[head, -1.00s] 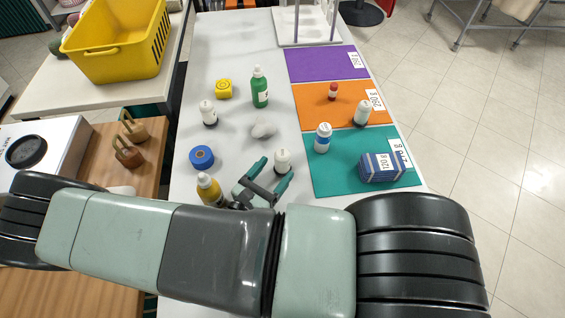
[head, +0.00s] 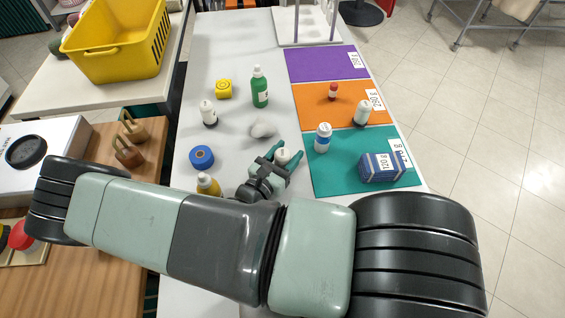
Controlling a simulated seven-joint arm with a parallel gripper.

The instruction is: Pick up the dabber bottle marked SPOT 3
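A small white dabber bottle (head: 283,156) stands upright on the white table, left of the teal mat. My gripper (head: 286,154) has its fingers spread, one on each side of this bottle; I cannot tell whether they touch it. Its lower part is hidden by my gripper. Similar white bottles with dark lower parts stand at the left of the table (head: 208,113) and on the orange mat (head: 362,113). A white and blue bottle (head: 323,138) stands on the teal mat's upper left. The bottle markings are too small to read, so I cannot tell which is SPOT 3.
A blue tape roll (head: 202,157), a white crumpled lump (head: 263,128) and a green bottle (head: 260,88) are farther left and back.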

